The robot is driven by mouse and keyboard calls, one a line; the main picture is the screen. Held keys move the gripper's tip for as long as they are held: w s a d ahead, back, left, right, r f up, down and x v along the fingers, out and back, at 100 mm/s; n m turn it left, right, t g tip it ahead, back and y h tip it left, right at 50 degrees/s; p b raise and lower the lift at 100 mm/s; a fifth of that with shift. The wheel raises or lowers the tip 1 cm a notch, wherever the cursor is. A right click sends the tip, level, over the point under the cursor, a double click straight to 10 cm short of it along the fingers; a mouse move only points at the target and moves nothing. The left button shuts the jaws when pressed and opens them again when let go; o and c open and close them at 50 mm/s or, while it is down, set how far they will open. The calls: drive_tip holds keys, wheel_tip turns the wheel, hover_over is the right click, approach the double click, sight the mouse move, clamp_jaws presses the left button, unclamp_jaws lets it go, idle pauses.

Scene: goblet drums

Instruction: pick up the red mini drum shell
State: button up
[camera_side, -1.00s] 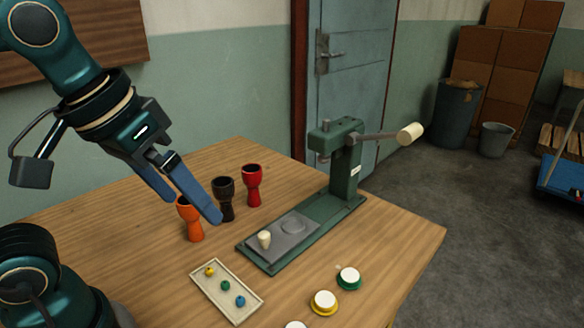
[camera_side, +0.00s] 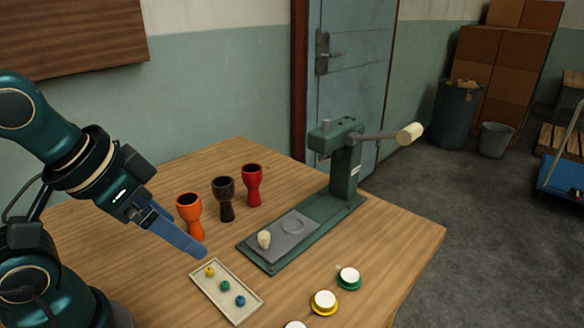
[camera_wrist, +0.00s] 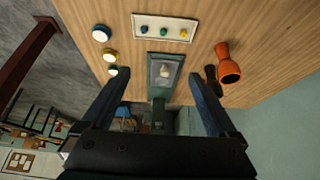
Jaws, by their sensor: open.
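The red mini drum shell (camera_side: 252,187) stands upright on the wooden table, rightmost in a row of three goblet shells in the side view. I cannot make it out in the wrist view. A dark shell (camera_side: 225,200) stands just left of it, and an orange shell (camera_side: 191,216) is leftmost. The orange shell (camera_wrist: 229,69) and part of the dark shell (camera_wrist: 212,76) show right of my fingers in the wrist view. My gripper (camera_side: 203,255) is open and empty, in front of the orange shell and near the small tray, apart from the red shell. The wrist view shows its spread fingers (camera_wrist: 156,78).
A tray (camera_side: 245,313) holds small coloured pieces. White-topped discs, green-rimmed (camera_side: 349,275) and yellow-rimmed (camera_side: 324,300), lie at front right.

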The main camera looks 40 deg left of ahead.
drive_tip(key=n+g+y, duration=0.2)
drive_tip(key=n, duration=0.4)
approach(250, 166)
drive_tip(key=s+d+f, duration=0.2)
drive_tip(key=s+d, duration=0.1)
drive_tip(key=d, duration=0.3)
drive_tip(key=shift+n+y, duration=0.4)
drive_tip(key=shift+n, duration=0.5)
drive_tip(key=w+a+f, duration=0.4)
drive_tip(key=a+f, duration=0.1)
drive_tip(key=shift+w, duration=0.1)
drive_tip(key=shift+w+a+f, duration=0.2)
drive_tip(key=shift+a+f, duration=0.1)
drive_tip(key=shift+f, duration=0.15)
drive_tip(key=shift+x, duration=2.4)
drive_tip(key=shift+r, duration=0.1)
drive_tip(key=shift+c, duration=0.3)
